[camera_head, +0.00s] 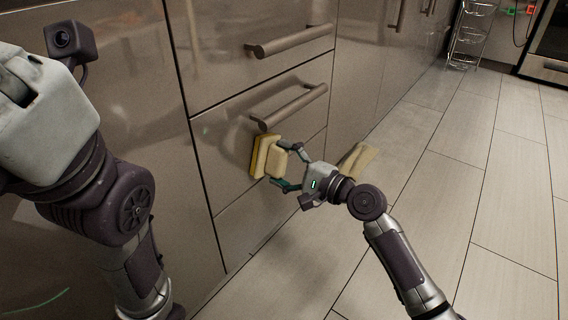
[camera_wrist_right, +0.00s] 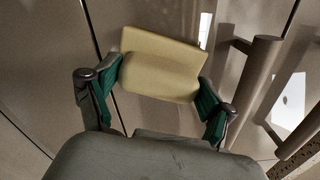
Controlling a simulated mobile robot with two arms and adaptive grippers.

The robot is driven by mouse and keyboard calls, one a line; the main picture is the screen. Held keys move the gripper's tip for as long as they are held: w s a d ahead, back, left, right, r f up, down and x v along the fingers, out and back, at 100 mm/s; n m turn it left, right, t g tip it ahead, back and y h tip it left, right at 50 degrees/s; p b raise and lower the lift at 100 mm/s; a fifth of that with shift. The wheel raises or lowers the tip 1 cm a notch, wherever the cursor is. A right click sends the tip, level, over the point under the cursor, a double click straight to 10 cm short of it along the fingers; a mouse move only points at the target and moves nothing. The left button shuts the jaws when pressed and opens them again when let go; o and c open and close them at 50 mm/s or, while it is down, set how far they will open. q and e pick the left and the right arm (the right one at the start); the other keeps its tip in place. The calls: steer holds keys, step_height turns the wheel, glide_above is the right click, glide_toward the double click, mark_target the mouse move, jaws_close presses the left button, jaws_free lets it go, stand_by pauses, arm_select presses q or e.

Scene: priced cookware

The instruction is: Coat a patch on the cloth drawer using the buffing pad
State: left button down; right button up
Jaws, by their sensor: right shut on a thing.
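The buffing pad (camera_head: 268,158) is a pale yellow block held against or very near the grey drawer front (camera_head: 222,150), below a bar handle (camera_head: 292,106). My right gripper (camera_head: 283,166) is shut on the pad, one finger on each side. In the right wrist view the pad (camera_wrist_right: 162,66) sits between the green-lined fingers (camera_wrist_right: 155,95), with the bar handle (camera_wrist_right: 254,75) to its right. Whether the pad touches the drawer face cannot be told. My left arm comes in at the left, but its gripper is out of view. No coated patch is distinguishable.
Another drawer with a bar handle (camera_head: 290,41) is above. A beige folded-looking thing (camera_head: 357,160) lies on the tiled floor (camera_head: 450,190) beside the cabinet. A wire rack (camera_head: 469,35) and an oven (camera_head: 548,50) stand at the far right. The floor at right is clear.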

steer(key=shift+w+a, duration=0.1)
steer(key=shift+w+d+f+b, duration=0.1)
steer(key=shift+w+d+b, duration=0.45)
steer(key=shift+w, duration=0.1)
steer(key=w+d+b, duration=0.4)
steer(key=w, duration=0.3)
steer(key=shift+d, duration=0.4)
